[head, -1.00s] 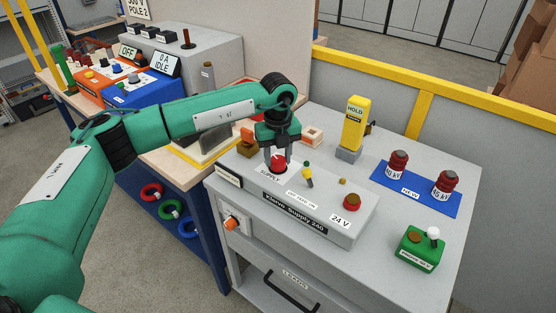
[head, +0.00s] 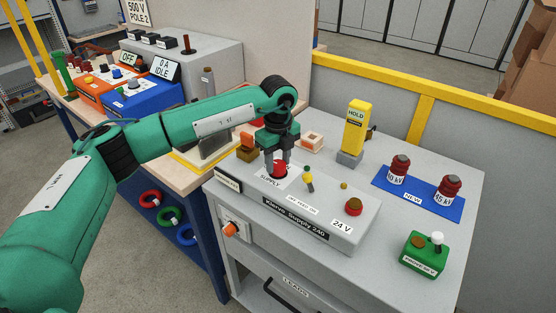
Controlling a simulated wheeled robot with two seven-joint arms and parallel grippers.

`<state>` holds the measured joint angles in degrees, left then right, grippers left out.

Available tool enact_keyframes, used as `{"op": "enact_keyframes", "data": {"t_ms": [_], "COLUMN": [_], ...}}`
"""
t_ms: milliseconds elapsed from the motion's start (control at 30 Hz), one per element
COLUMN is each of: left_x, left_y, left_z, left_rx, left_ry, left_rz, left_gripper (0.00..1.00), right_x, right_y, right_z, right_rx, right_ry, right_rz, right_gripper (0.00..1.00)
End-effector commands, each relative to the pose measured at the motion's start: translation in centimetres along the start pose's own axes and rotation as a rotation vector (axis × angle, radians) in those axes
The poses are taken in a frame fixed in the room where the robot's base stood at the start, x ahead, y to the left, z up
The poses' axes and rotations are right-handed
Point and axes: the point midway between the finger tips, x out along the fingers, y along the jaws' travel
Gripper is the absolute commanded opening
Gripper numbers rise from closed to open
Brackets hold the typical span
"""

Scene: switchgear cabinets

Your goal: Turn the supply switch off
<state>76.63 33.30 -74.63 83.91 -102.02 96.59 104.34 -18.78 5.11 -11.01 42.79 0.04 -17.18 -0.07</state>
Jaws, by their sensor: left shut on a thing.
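The supply switch (head: 278,169) is a red knob on the sloped top of a grey supply box (head: 345,214). A white label reading SUPPLY lies in front of it. My left gripper (head: 277,164) points down over the knob, with a finger on each side, shut on it. The fingers hide part of the knob, and I cannot tell which way it is turned. My right gripper is not in view.
Behind stands a yellow HOLD device (head: 355,128). A blue mat (head: 418,196) with two red-topped parts and a green box (head: 423,255) lie to the right.

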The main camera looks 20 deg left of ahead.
Motion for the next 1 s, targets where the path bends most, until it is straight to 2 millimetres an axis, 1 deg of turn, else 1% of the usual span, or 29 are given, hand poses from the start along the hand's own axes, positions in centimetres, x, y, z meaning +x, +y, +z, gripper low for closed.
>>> {"op": "enact_keyframes", "data": {"t_ms": [167, 200, 267, 300, 433, 567, 667, 767, 900, 1000], "left_x": [-0.1, -0.1, -0.1, -0.1, -0.1, -0.1, -0.7, -2.1, -5.0, -7.4], "left_y": [-0.1, -0.1, 0.0, 0.0, 0.0, 0.0, -0.1, -0.1, -0.1, -0.1], "left_z": [0.1, 0.1, 0.1, 0.1, 0.0, 0.0, 0.0, 0.1, 0.1, 0.1], "left_rx": [-0.002, -0.002, -0.002, -0.002, -0.001, 0.000, 0.000, 0.000, -0.001, -0.001], "left_ry": [-0.001, -0.001, 0.000, 0.000, 0.000, 0.000, 0.000, -0.001, -0.001, -0.001], "left_rz": [-0.003, -0.003, -0.002, -0.002, -0.001, -0.001, -0.003, -0.005, -0.006, -0.005], "left_gripper": [0.18, 0.48, 0.60, 0.62, 0.62, 0.62, 0.62, 0.62, 0.62, 0.62], "right_x": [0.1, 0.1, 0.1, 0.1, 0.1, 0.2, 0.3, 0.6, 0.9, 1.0], "right_y": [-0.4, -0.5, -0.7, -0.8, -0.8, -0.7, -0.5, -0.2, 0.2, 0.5], "right_z": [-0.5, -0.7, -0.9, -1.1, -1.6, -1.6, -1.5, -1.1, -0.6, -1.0], "right_rx": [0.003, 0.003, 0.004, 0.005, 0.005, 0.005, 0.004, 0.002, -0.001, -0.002], "right_ry": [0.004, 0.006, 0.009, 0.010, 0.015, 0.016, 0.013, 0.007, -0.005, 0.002], "right_rz": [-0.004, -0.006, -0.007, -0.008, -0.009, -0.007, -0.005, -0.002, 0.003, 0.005], "right_gripper": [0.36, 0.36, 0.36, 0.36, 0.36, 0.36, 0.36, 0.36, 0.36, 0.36]}}
